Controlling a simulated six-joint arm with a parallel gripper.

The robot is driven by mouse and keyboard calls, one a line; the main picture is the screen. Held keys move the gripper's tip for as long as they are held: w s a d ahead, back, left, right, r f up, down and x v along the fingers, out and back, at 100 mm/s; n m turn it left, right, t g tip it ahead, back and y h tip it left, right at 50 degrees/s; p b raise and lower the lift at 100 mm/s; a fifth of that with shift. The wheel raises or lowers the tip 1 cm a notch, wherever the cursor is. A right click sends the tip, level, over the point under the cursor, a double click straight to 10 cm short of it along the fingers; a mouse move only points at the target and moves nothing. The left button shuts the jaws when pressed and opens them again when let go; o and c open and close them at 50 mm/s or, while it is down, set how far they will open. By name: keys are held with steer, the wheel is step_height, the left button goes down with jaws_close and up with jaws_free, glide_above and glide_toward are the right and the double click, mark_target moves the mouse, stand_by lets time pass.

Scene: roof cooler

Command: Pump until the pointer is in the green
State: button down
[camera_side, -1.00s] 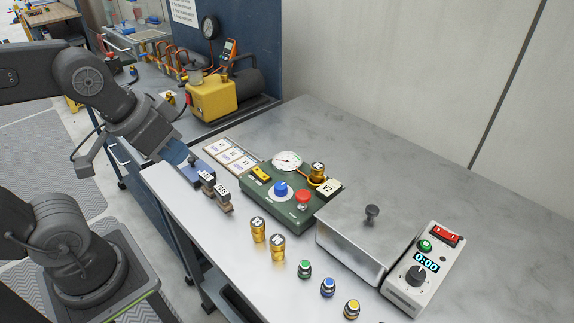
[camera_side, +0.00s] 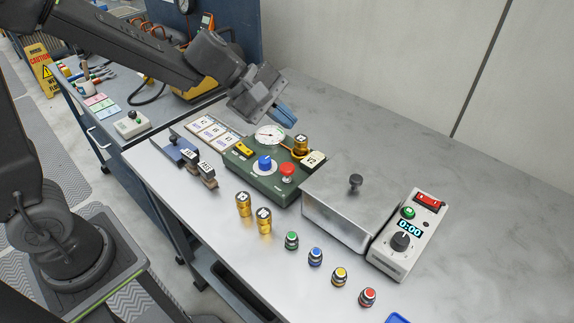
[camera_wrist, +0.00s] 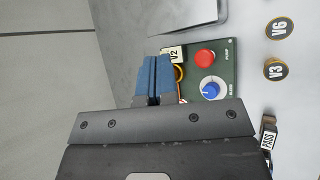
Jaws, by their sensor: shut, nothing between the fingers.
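A green control box (camera_side: 238,164) stands on the metal bench with a round white gauge (camera_side: 270,135), a blue knob (camera_side: 264,163) and a red mushroom button (camera_side: 287,170) on top. The gauge's pointer is too small to read against its coloured marks. In the wrist view the red button (camera_wrist: 205,58) is marked PUMP and the blue knob (camera_wrist: 210,90) sits below it; the gauge is hidden there. My gripper (camera_side: 288,116) is shut and empty, with blue fingers, above the back of the box. Its fingers (camera_wrist: 160,72) also show in the wrist view, left of the button and apart from it.
A brass part on the box carries a V2 tag (camera_side: 313,159). Right of the box are a lidded metal bin (camera_side: 345,208) and a timer (camera_side: 406,240) reading 0:00. Two brass cylinders (camera_side: 254,212) and several coloured-cap pieces (camera_side: 316,257) stand in front. Bench at the back right is clear.

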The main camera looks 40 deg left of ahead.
mark_target(291, 169)
steer(key=shift+w+f, duration=0.15)
steer(key=shift+w, duration=0.05)
steer(key=shift+f, duration=4.4)
steer(key=shift+f, duration=0.4)
steer(key=shift+f, duration=1.25)
steer(key=shift+r, duration=1.65)
